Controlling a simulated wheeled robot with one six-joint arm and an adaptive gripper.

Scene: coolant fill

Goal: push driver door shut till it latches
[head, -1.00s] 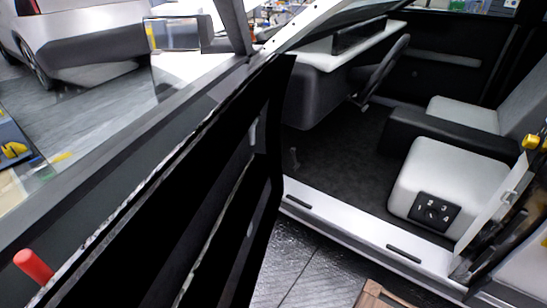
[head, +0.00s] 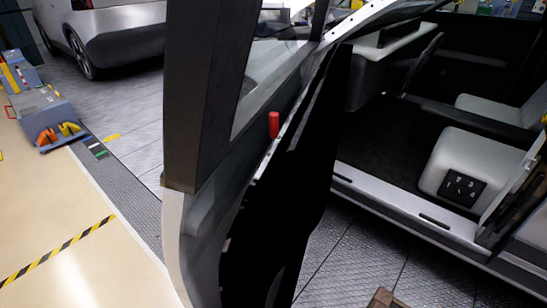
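The driver door (head: 197,235) stands open in the head view, seen nearly end-on in the left half to middle of the picture. Its dark window frame (head: 198,95) rises to the top edge, and its black inner side faces the cabin. A red peg (head: 274,125) stands up at the base of the door's window. The door opening is clear to the right, with the white sill (head: 395,205) and the pale seat base (head: 470,165) showing. A wide gap lies between the door's free edge and the body. My gripper is not in the picture.
A silver car (head: 110,35) stands at the back left. A grey-blue floor unit (head: 50,118) with orange and yellow parts is at the left. The tan floor (head: 60,205) there is open, with a striped tape line. A brown object's corner (head: 383,299) shows at the bottom.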

